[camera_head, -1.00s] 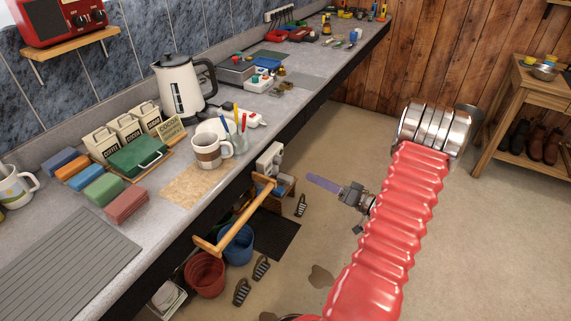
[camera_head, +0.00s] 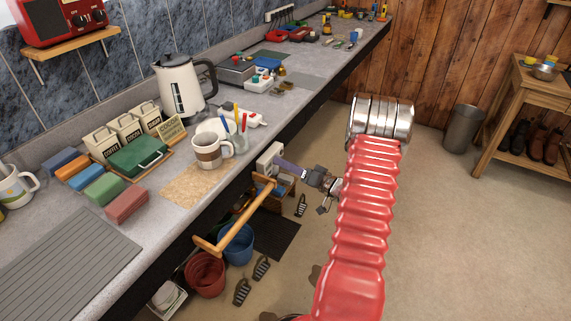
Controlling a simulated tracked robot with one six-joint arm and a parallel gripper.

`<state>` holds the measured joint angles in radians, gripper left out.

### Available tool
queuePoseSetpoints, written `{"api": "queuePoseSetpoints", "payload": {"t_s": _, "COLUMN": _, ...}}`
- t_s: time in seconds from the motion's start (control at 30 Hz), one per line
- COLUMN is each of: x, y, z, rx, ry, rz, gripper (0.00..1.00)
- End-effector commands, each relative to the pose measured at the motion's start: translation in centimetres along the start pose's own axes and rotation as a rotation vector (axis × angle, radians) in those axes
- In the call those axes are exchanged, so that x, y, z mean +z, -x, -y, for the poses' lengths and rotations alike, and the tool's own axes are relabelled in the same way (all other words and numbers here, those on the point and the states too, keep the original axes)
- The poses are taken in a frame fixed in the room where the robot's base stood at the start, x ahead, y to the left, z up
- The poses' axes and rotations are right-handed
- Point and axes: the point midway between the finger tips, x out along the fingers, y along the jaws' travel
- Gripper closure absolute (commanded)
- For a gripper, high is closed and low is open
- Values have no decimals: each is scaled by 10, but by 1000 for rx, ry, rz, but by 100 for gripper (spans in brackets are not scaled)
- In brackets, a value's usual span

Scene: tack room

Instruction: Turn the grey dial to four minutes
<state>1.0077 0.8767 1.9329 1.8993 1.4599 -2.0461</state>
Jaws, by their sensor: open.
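A pale control box (camera_head: 263,162) is fixed to the front edge of the counter, above the wooden rail. Its face is turned toward my arm. The grey dial is too small, and too much covered by my fingers, to make out, and its setting cannot be read. My gripper (camera_head: 282,165) reaches in from the right, with its purplish fingers pointing left at the box's face. The fingers are open, and their tips are at or very near the face. I cannot tell whether they touch or straddle the dial.
A wooden rail (camera_head: 238,222) juts out just below the box. The counter (camera_head: 75,215) holds a brown-banded mug (camera_head: 209,152), a glass of pens (camera_head: 239,142) and a kettle (camera_head: 181,88). Buckets (camera_head: 205,272) and sandals (camera_head: 261,268) stand below. The floor at right is open.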

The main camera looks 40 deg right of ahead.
Motion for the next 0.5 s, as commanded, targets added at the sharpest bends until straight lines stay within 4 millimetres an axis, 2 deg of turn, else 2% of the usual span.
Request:
{"api": "queuePoseSetpoints", "payload": {"t_s": 0.1, "x": 0, "y": -7, "z": 0, "rx": -1, "ry": 0, "rz": 1, "gripper": 57}}
{"api": "queuePoseSetpoints", "payload": {"t_s": 0.37, "x": 0, "y": -8, "z": 0, "rx": 0, "ry": 0, "rz": 0, "gripper": 57}}
{"api": "queuePoseSetpoints", "payload": {"t_s": 0.5, "x": 0, "y": -8, "z": 0, "rx": 0, "ry": 0, "rz": 0, "gripper": 64}}
